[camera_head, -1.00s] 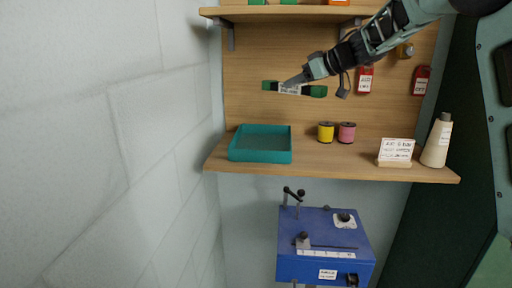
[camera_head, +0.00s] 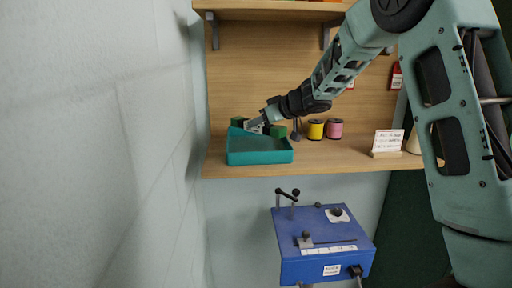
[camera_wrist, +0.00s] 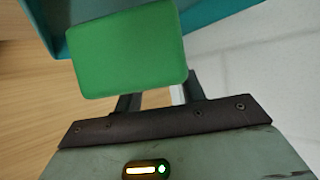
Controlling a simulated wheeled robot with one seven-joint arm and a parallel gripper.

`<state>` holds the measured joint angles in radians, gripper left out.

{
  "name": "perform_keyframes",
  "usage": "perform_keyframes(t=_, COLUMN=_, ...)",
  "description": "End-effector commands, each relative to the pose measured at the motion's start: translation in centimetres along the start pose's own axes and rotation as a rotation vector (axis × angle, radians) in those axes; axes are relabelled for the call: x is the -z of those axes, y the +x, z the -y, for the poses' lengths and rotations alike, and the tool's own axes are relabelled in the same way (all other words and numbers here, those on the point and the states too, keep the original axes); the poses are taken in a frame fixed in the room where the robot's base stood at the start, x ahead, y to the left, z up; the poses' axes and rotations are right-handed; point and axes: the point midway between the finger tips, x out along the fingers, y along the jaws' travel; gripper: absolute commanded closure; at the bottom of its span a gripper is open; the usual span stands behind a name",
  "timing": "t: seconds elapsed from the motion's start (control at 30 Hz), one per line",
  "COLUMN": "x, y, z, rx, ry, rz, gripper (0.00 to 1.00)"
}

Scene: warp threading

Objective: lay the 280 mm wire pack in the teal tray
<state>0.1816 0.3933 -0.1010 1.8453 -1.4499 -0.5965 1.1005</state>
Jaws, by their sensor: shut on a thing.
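The teal tray (camera_head: 258,157) sits on the left part of the wooden shelf, and its wall also shows at the top of the wrist view (camera_wrist: 220,14). My gripper (camera_head: 256,124) is shut on the wire pack, a dark bar with green ends and a white label. One green end (camera_head: 279,131) of the pack shows to the right of the gripper, at the tray's back edge. The other green end shows to the left. In the wrist view a green end of the pack (camera_wrist: 128,50) fills the upper middle and hides the fingertips. I cannot tell whether the pack touches the tray.
A yellow spool (camera_head: 315,129) and a pink spool (camera_head: 334,128) stand right of the tray. A white card (camera_head: 387,142) stands further right, partly near my arm. A blue machine (camera_head: 325,243) is below the shelf. The pale wall (camera_head: 100,150) is close on the left.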

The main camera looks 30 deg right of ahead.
Motion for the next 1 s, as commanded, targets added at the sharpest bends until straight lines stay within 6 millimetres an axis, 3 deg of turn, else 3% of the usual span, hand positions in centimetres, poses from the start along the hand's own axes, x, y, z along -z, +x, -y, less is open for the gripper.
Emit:
perform_keyframes(t=0.1, x=-1.9, y=1.1, z=0.0, rx=0.001, ry=0.001, rz=-0.001, gripper=0.96)
perform_keyframes(t=0.5, x=-5.6, y=3.1, z=0.0, rx=0.001, ry=0.000, rz=-0.002, gripper=0.96)
perform_keyframes(t=0.93, x=-6.1, y=3.4, z=0.0, rx=0.001, ry=-0.002, rz=-0.003, gripper=0.96)
perform_keyframes(t=0.97, x=-6.2, y=3.4, z=0.0, rx=0.001, ry=-0.001, rz=-0.001, gripper=0.55)
perform_keyframes(t=1.0, x=-6.2, y=3.4, z=0.0, rx=0.001, ry=-0.001, rz=-0.001, gripper=0.44)
